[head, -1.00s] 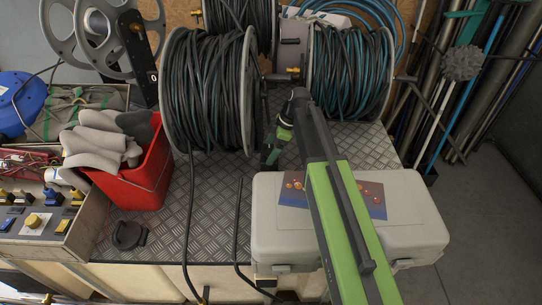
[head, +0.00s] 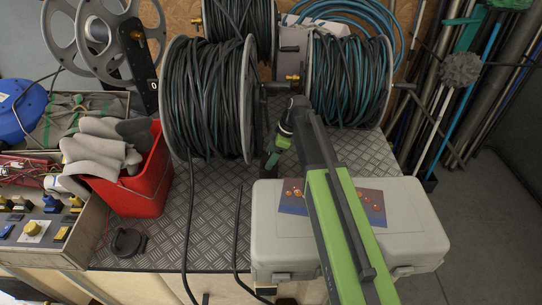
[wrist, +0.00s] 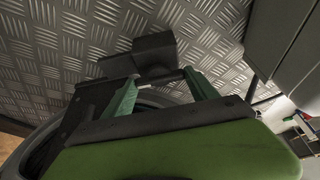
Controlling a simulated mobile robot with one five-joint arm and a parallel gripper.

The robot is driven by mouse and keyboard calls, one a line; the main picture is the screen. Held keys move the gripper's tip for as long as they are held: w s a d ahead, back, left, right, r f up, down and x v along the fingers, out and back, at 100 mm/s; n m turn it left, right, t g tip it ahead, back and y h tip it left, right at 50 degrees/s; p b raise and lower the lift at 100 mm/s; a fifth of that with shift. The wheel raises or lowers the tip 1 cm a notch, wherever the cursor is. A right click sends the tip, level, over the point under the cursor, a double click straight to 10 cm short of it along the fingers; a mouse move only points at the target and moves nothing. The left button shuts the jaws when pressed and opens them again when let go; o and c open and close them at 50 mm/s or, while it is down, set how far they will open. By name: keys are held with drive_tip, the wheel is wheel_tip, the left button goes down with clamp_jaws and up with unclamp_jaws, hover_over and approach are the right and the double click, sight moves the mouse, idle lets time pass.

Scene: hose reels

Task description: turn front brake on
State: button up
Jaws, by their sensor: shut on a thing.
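The front reel (head: 208,95) is the large one with black hose, standing on the checker plate. My gripper (head: 272,160) is low beside its right flange, above the plate. In the wrist view, its two green fingers (wrist: 162,88) stand on either side of a dark rod below a black block (wrist: 154,50), which looks like the front brake. The gripper is shut on this dark part. Its contact with the fingertips is partly hidden. In the head view the brake is too small and covered to tell its position.
A grey case (head: 415,225) lies under my arm at the right. A second reel with teal and black hose (head: 348,80) stands behind it. A red bucket (head: 140,190) with gloves is at the left. Loose black hose (head: 188,225) hangs over the plate's front edge.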

drive_tip(key=m, duration=0.1)
drive_tip(key=m+t, duration=0.1)
drive_tip(key=m, duration=0.1)
drive_tip(key=shift+s+m, duration=0.25)
drive_tip(key=shift+m, duration=0.05)
drive_tip(key=m+t, duration=0.1)
drive_tip(key=m, duration=0.1)
drive_tip(key=m+h, duration=0.1)
drive_tip(key=m, duration=0.1)
drive_tip(key=shift+a+m+t, duration=0.1)
drive_tip(key=shift+m+t, duration=0.2)
drive_tip(key=shift+t, duration=0.1)
drive_tip(key=m+h, duration=0.1)
drive_tip(key=m, duration=0.1)
drive_tip(key=m+t, duration=0.1)
drive_tip(key=m, duration=0.1)
drive_tip(key=shift+s+a+m+h, duration=0.1)
drive_tip(key=shift+m+h, duration=0.2)
drive_tip(key=shift+h, duration=0.1)
drive_tip(key=shift+a+m+h, duration=0.1)
drive_tip(key=shift+m+h, duration=0.8)
drive_tip(key=shift+m, duration=1.3)
drive_tip(key=o, duration=1.4)
drive_tip(key=shift+c, duration=0.2)
